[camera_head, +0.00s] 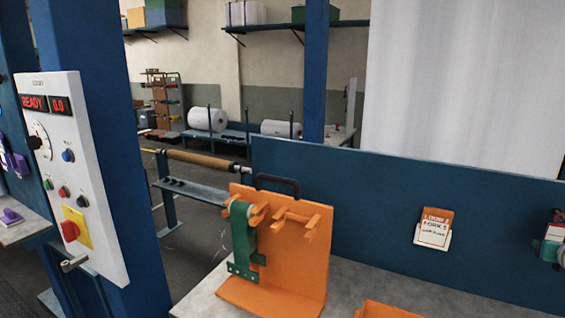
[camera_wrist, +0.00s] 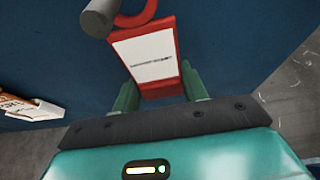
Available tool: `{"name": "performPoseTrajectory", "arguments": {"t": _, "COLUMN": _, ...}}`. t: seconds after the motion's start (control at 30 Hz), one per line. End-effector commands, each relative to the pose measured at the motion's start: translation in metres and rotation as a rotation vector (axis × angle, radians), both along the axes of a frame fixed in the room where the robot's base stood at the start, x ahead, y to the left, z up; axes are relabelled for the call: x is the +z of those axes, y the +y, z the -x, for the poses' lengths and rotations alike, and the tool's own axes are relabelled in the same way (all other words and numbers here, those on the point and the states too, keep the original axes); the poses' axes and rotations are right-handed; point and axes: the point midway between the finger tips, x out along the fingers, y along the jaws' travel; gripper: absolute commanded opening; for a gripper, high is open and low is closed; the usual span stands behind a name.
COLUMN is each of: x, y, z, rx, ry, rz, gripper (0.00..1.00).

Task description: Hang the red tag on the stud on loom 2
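A red tag (camera_wrist: 160,88) with a white label shows in the wrist view. Its red loop is around or beside a grey peg (camera_wrist: 100,18); I cannot tell which. My gripper (camera_wrist: 162,90) has one green finger at each side edge of the tag's lower part; whether they press on it is unclear. In the head view my teal gripper (camera_head: 551,243) is at the right edge, by the blue panel, with a bit of red above it. A white control box (camera_head: 100,170) on a blue post at left reads READY; a short grey stud (camera_head: 74,263) sticks out at its lower edge, bare.
An orange stand (camera_head: 290,250) holding a green bracket (camera_head: 243,240) is on the grey bench in the middle. An orange and white card holder (camera_head: 434,230) is on the blue panel (camera_head: 350,195). A roller and white rolls are farther back.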

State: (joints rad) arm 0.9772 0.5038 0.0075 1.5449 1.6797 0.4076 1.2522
Motion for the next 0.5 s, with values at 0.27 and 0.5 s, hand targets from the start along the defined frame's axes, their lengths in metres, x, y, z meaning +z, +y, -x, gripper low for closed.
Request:
{"name": "performPoseTrajectory", "arguments": {"t": 0.27, "x": 0.0008, "y": 0.0006, "z": 0.0009, "rx": 0.0, "ry": 0.0, "rz": 0.0, "gripper": 0.16}}
{"name": "performPoseTrajectory", "arguments": {"t": 0.5, "x": 0.0035, "y": 0.0035, "z": 0.0058, "rx": 0.0, "ry": -0.001, "rz": 0.0, "gripper": 0.16}}
